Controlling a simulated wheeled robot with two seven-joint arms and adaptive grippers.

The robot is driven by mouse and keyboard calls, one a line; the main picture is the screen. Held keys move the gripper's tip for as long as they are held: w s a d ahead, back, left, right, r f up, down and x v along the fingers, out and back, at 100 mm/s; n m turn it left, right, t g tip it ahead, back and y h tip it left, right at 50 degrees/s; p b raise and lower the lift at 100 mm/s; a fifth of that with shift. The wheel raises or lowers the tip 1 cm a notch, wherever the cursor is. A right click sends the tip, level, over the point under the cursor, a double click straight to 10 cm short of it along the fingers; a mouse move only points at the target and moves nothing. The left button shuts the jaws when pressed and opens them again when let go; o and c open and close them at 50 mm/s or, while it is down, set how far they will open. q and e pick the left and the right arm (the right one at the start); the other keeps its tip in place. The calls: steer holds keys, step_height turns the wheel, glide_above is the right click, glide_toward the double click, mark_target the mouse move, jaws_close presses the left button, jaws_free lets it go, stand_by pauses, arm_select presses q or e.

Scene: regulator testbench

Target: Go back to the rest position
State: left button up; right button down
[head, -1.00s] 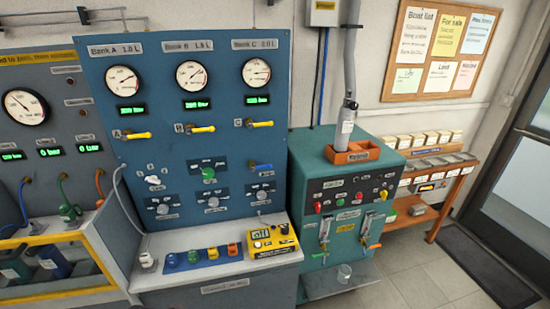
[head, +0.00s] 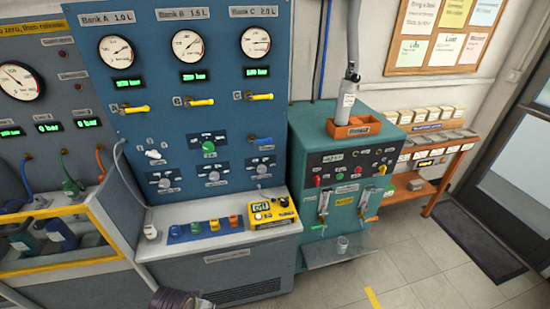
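Neither of my grippers can be made out clearly in the head view. A dark ribbed piece (head: 180,299) shows at the bottom edge, left of centre; it may be part of my arm, and no fingertips show on it. The blue test panel (head: 200,110) with three gauges stands ahead, with a grey ledge (head: 190,250) below it. On the ledge are a yellow meter (head: 272,212) and a row of small coloured fittings (head: 205,228).
A green machine (head: 350,175) with an orange tray (head: 361,127) and a grey cylinder (head: 347,100) stands right of the panel. A yellow-edged glass case (head: 62,216) stands at left. A wooden shelf (head: 432,165) and dark mat (head: 478,241) are at right. The floor in front is clear.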

arm_select(q)
steer(key=s+f+g, duration=0.1)
steer(key=s+f, duration=0.2)
steer(key=f, duration=1.1)
steer(key=s+f, duration=0.3)
steer(key=f, duration=1.1)
steer(key=s+a+f, duration=0.2)
steer(key=s+f, duration=0.6)
steer(key=s, duration=0.2)
steer(key=s+a+f+g, duration=0.1)
steer(key=s+a+f, duration=0.1)
steer(key=s+f, duration=0.6)
steer(key=shift+s+a+f, duration=0.15)
steer(key=shift+s+a, duration=0.05)
steer(key=shift+s, duration=1.1)
